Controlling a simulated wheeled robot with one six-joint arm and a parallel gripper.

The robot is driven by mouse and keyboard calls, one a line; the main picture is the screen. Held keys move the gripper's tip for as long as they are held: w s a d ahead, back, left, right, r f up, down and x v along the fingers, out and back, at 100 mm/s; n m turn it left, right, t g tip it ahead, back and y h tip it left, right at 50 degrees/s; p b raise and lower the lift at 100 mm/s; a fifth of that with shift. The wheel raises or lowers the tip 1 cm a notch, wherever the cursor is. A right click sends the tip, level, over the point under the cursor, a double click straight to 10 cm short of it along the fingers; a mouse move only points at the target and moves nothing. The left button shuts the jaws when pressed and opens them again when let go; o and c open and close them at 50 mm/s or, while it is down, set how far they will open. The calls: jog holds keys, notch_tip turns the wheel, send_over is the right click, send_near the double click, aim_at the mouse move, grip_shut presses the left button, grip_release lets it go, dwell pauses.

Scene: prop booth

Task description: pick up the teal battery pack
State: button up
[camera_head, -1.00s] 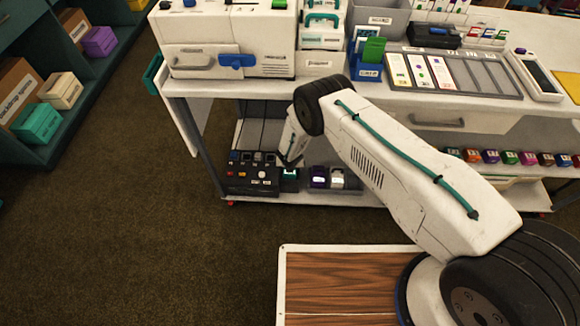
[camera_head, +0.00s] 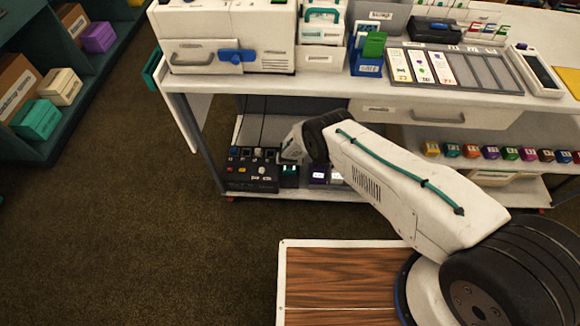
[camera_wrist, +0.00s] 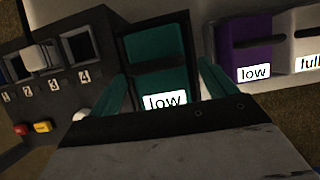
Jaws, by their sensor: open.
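The teal battery pack (camera_wrist: 158,68) shows in the wrist view, upright in a dark slot, with a white "low" label on its lower front. My gripper (camera_wrist: 165,85) is open, with one teal finger to the left of the pack and one to the right. The wrist body hides the lower part of the view. I cannot tell whether the fingers touch the pack. In the head view my gripper is mostly hidden by my arm.
A black charger with numbered slots (camera_wrist: 52,70) stands left of the pack. A purple pack (camera_wrist: 243,45) labelled "low" and a white pack (camera_wrist: 305,40) labelled "full" stand close on the right. The white bench top (camera_head: 290,90) overhangs the lower shelf.

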jog(key=shift+w, duration=0.1)
jog(key=c, duration=1.6)
